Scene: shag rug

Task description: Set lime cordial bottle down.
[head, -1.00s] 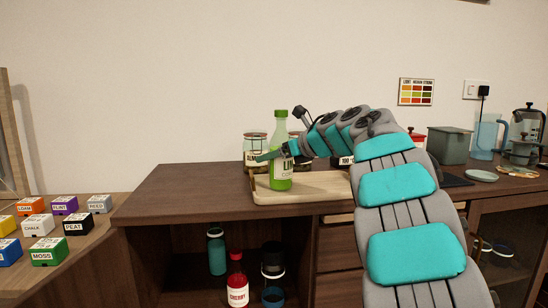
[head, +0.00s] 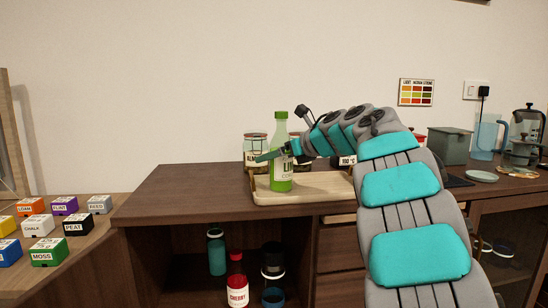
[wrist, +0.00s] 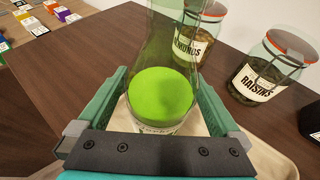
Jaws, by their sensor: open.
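The lime cordial bottle (head: 281,155) is green with a pale label and stands upright on a light wooden tray (head: 318,190) on the brown cabinet top. My gripper (head: 277,154) is around the bottle at label height, with its fingers apart. In the wrist view the bottle (wrist: 163,92) stands between the two green fingers of my gripper (wrist: 165,110), with a gap visible to the fingers. The bottle's base looks to be on the tray (wrist: 262,158). My gripper hides part of the label.
Jars of almonds (wrist: 195,38) and raisins (wrist: 268,72) stand close behind the bottle. A grey-green bin (head: 449,146) and a blue jug (head: 487,136) are to the right. A red cherry bottle (head: 237,280) is on the shelf below. The cabinet top left of the tray is clear.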

